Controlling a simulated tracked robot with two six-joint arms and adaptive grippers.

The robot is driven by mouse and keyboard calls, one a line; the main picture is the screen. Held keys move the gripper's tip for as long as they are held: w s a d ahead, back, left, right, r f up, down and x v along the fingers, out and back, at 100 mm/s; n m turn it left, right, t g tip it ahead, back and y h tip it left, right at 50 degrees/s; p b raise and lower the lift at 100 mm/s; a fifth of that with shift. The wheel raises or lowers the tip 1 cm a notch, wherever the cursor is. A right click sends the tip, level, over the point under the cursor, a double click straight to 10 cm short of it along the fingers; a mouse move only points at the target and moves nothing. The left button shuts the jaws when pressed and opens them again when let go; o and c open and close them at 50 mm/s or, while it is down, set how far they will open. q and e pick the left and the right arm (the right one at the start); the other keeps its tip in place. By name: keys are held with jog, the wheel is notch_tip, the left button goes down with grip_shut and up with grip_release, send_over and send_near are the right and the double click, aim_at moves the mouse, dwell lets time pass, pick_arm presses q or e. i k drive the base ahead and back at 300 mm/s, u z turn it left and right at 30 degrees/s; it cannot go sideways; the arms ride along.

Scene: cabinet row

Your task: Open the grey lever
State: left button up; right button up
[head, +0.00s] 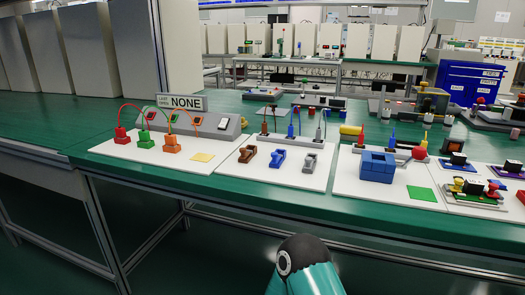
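A small grey lever piece (311,161) sits on the middle white board, at its right side. Whether its lever is raised or lowered is too small to tell. To its left on the same board are a blue piece (278,158) and a brown piece (247,154) of similar form. Neither of my grippers shows in the head view. Only a teal arm link of mine with a dark rounded joint is in view at the bottom centre, in front of the table and well short of the grey piece.
A left white board (120,150) bears red, green and orange blocks wired to a grey box with a "NONE" sign (182,102). A right board holds a blue block (377,167) and a green square (422,194).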

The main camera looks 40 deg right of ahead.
aim_at(310, 162)
jog(key=z, duration=0.05)
jog(key=k, duration=1.3)
jog(key=z, duration=0.7)
jog(key=i, duration=1)
